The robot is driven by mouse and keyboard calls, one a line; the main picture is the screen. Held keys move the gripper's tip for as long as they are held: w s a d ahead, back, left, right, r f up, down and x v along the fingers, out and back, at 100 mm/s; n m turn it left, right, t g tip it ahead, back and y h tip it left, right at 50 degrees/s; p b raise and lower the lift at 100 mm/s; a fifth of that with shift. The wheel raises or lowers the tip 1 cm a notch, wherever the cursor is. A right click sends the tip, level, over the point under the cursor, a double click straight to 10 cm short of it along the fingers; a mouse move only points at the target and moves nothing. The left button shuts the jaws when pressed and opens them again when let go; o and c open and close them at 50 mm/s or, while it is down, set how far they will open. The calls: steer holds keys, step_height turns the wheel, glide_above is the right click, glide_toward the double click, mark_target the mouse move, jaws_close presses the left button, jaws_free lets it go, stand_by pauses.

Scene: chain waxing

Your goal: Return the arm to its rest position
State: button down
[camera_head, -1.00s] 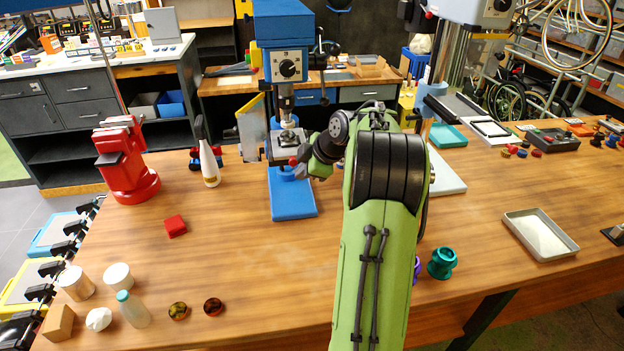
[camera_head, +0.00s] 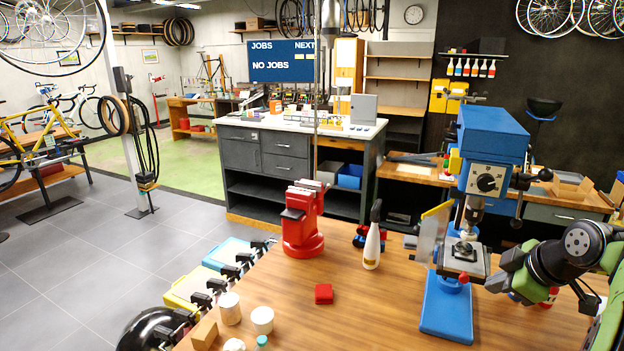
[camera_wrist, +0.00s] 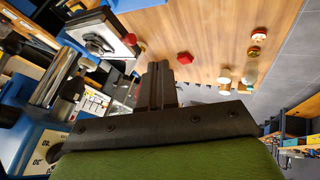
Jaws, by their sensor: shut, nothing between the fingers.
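My arm, green with black joints, enters at the right edge of the head view. It is bent, with its wrist end beside the blue drill press (camera_head: 490,140). My gripper (camera_wrist: 158,68) shows clearly in the wrist view, its two dark fingers together and empty. In the head view its tip is small and dark, just right of the press's work table (camera_head: 462,258), and I cannot tell there whether they touch. In the wrist view the press table (camera_wrist: 98,40) is left of the fingers.
A red block (camera_head: 324,293) lies on the wooden bench (camera_head: 385,318). A red vise (camera_head: 302,220) and a white bottle (camera_head: 372,245) stand behind it. White cups (camera_head: 262,320) and a wooden block (camera_head: 204,333) are at the front left. The bench middle is mostly clear.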

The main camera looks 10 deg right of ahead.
steer(key=a+r+m, duration=0.2)
steer(key=a+r, duration=0.1)
steer(key=a, duration=1.1)
steer(key=s+a+f+m+g, duration=0.1)
steer(key=s+a+m, duration=0.3)
steer(key=s+a, duration=0.6)
steer(key=s+a+f+m, duration=0.3)
steer(key=s+a+f, duration=0.1)
steer(key=s, duration=0.5)
steer(key=shift+s+a+f+g+h, duration=0.15)
steer(key=shift+a+f+g+h, duration=0.15)
steer(key=shift+f, duration=0.45)
